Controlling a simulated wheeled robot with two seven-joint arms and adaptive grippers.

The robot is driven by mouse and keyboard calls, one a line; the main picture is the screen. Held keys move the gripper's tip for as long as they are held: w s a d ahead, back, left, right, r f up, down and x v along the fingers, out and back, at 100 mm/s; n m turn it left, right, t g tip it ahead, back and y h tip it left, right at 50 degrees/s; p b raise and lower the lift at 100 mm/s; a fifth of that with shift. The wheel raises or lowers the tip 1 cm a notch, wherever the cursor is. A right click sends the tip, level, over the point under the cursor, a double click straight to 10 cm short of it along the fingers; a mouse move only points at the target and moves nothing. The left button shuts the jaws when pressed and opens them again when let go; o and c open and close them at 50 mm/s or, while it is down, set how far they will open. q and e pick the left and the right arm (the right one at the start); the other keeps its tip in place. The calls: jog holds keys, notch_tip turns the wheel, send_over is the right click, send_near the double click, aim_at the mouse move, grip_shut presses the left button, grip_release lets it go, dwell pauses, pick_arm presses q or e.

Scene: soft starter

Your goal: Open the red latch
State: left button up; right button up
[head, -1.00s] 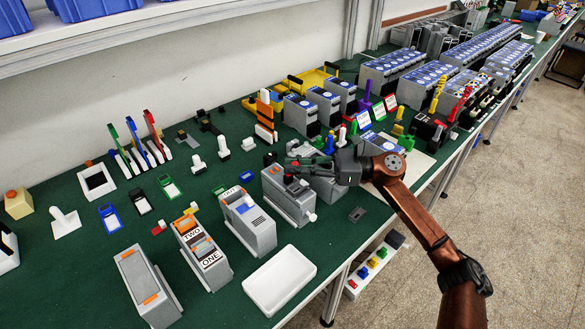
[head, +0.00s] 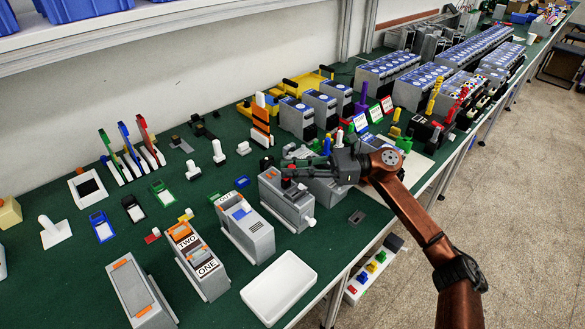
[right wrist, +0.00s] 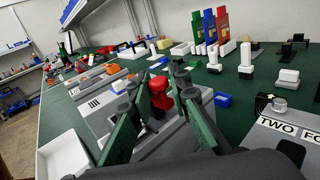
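The red latch (right wrist: 160,93) shows in the right wrist view as a red knob-like piece on top of a grey box (right wrist: 112,101). My right gripper (head: 290,172) reaches over the box from the right. In the right wrist view its green-padded fingers (right wrist: 160,98) stand apart on either side of the latch; I cannot tell whether they touch it. My left gripper is not in view.
Grey boxes, one labelled TWO and ONE (head: 200,258), stand in a row to the left. A white tray (head: 280,287) lies at the table's front edge. Grey units with blue tops (head: 420,85) crowd the back right.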

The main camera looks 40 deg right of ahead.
aim_at(292, 166)
jog(key=o, duration=0.4)
jog(key=shift+c, duration=0.2)
notch_tip(292, 166, up, 10)
dwell(0.4)
jog(key=shift+d, duration=0.1)
jog(key=shift+c, duration=0.3)
